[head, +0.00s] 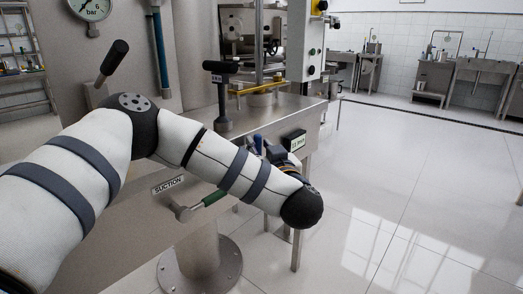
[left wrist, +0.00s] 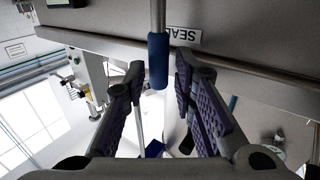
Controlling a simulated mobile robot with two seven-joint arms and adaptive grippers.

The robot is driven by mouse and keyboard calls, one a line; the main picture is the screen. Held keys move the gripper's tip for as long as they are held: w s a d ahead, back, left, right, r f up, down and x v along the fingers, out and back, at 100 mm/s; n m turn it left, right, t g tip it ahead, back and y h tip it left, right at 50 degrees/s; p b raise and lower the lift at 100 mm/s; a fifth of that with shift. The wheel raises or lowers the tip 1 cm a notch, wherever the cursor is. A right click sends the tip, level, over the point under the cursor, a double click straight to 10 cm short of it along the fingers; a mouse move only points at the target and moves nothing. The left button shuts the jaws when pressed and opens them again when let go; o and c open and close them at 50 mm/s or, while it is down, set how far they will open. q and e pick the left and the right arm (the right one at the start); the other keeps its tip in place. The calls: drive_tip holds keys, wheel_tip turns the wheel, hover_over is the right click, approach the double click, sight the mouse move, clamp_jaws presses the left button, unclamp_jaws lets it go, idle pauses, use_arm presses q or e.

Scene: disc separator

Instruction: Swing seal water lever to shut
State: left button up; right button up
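The seal water lever has a blue grip (left wrist: 157,60) on a metal rod, below a partly visible label reading "SEAL" (left wrist: 186,36) in the left wrist view. My left gripper (left wrist: 159,68) is open, with one finger on each side of the blue grip. I see gaps between the fingers and the grip. In the head view my left gripper (head: 278,155) is mostly hidden behind my forearm at the table's right end. A bit of blue, probably the lever's grip (head: 257,143), shows there. My right gripper is not in view.
A green-handled lever (head: 214,198) by the "SUCTION" label (head: 168,185) sits on the table's front, close under my forearm. The tiled floor (head: 400,215) to the right is clear.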

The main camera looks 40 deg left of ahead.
use_arm(q)
drive_tip(key=shift+w+a, duration=0.45)
drive_tip(key=shift+a, duration=0.1)
clamp_jaws()
